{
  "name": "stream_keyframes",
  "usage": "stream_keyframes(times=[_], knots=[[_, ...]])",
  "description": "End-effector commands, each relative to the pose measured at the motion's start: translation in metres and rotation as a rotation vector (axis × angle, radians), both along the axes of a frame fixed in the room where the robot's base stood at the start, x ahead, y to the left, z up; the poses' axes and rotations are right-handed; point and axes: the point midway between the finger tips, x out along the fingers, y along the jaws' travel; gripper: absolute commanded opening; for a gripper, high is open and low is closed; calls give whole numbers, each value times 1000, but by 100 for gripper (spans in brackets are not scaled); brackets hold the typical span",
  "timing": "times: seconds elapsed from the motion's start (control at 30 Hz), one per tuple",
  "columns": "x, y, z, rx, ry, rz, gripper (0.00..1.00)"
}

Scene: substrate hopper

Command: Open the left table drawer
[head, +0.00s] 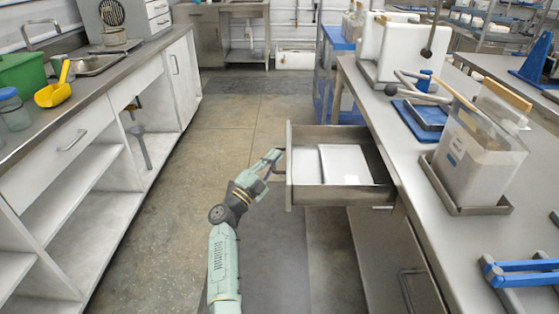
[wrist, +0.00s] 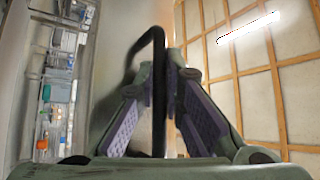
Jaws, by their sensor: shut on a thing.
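The drawer (head: 345,197) is pulled well out from the left side of the right-hand steel table. A white flat item (head: 343,164) lies inside it. My gripper (head: 275,160) is at the drawer's outer front, at its handle. In the wrist view, the dark bent handle (wrist: 157,50) passes between the two purple-padded fingers, and my gripper (wrist: 163,90) is shut on it. The handle is small and mostly hidden by my fingers in the head view.
The steel table (head: 440,230) carries a clear tank (head: 470,160), blue trays and tools. A cabinet door with a handle (head: 408,290) is below. The white bench (head: 75,140) stands at left. The floor aisle (head: 225,125) between them is clear.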

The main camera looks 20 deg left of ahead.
Motion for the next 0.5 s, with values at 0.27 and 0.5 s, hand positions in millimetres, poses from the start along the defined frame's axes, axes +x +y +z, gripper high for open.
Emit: stream_keyframes(times=[0.27,0.5], knots=[[0,0,-2,-2,3,-2,0],[0,0,-1,-1,1,-1,18]])
